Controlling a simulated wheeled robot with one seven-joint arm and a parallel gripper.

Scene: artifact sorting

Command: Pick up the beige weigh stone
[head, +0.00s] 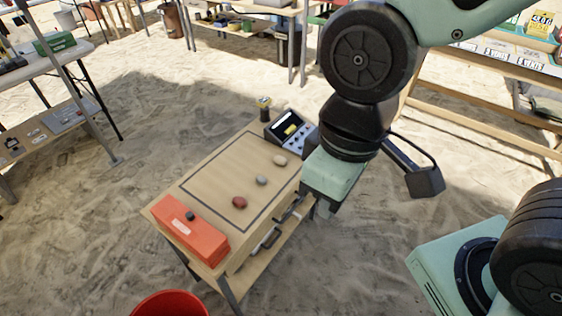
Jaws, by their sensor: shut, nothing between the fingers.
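The beige weigh stone (280,161) lies on the small wooden table (207,183), inside the dark outlined area near its far right corner. A grey stone (262,180) and a dark red stone (239,202) lie in a row from it toward the front left. My gripper (299,195) is at the table's right edge, to the right of and lower in the picture than the beige stone, apart from it. It is shut and empty. Its fingertips are small and partly hard to make out against the table's side.
A grey device with a display (290,131) and a small dark jar (264,108) stand at the table's far end. An orange-red box (189,232) sits at its near end. A red bucket (170,305) is below. Sandy floor surrounds the table.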

